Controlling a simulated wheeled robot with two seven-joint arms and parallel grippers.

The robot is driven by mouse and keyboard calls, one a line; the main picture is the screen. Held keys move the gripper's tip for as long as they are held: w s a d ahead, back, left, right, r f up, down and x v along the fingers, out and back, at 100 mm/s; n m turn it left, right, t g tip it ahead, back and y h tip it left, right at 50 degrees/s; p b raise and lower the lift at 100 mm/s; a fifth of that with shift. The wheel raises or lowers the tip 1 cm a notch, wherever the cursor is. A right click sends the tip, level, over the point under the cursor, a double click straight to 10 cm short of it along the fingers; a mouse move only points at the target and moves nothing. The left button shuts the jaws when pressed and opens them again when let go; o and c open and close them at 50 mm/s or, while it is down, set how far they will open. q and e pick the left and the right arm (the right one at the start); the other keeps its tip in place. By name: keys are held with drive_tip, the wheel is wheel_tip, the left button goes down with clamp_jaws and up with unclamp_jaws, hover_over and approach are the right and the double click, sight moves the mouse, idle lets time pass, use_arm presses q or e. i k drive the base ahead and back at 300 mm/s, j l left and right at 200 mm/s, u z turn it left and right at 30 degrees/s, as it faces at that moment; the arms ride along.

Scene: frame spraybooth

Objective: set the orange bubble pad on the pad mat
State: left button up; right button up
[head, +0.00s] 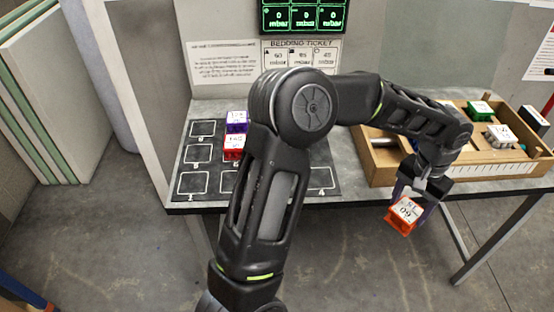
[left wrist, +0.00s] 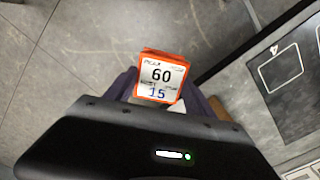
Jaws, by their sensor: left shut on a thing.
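The orange bubble pad (head: 401,222) is a small orange block with a white printed label. My left gripper (head: 410,196) is shut on it and holds it in front of the table's front edge, below the wooden tray. A corner of the mat (left wrist: 282,68) shows at the right in the wrist view.
A purple block (head: 236,118) and a red block (head: 233,147) stand on the mat. The wooden tray (head: 378,178) at right holds green, white and other blocks. A bedding ticket board (head: 226,62) and a green display (head: 303,18) are behind the table.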

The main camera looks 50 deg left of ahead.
sight(193, 182)
drive_tip(key=k+j, duration=0.3)
drive_tip(key=u, duration=1.2)
drive_tip(key=i, duration=0.45)
